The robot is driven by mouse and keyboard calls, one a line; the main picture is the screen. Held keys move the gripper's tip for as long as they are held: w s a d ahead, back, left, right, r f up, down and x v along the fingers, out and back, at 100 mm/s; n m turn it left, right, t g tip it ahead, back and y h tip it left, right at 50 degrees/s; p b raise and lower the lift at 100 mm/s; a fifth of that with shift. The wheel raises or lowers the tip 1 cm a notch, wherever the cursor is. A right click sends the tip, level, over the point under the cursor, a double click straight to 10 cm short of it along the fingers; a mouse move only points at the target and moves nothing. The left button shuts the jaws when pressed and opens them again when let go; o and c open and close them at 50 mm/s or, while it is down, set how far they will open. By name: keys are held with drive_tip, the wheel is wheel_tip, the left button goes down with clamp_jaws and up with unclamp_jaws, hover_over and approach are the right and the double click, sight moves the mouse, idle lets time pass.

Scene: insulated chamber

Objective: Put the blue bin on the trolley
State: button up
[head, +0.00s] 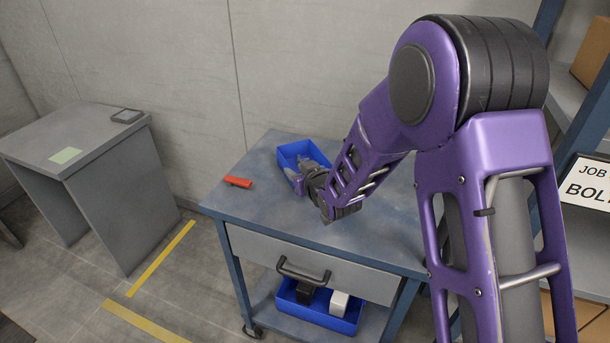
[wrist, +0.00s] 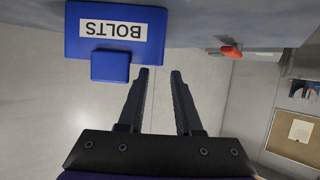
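A blue bin (head: 291,151) stands on the top of the trolley (head: 385,235), near its back edge. In the wrist view, which is upside down, the bin (wrist: 90,50) carries a white BOLTS label and appears to rest on the trolley top. My gripper (wrist: 160,72) is open, with a clear gap and nothing between its fingers. It is beside the bin in the wrist view, apart from it. In the head view my arm reaches over the trolley and hides part of the bin.
A red object (head: 238,181) lies on the trolley top, left of the bin. Another blue bin (head: 318,319) with black and white items sits on the lower shelf, below the drawer (head: 340,273). A grey table (head: 90,135) stands left. Shelving with boxes is at right.

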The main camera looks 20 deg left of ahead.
drive_tip(key=v, duration=0.7)
drive_tip(key=shift+w, duration=0.1)
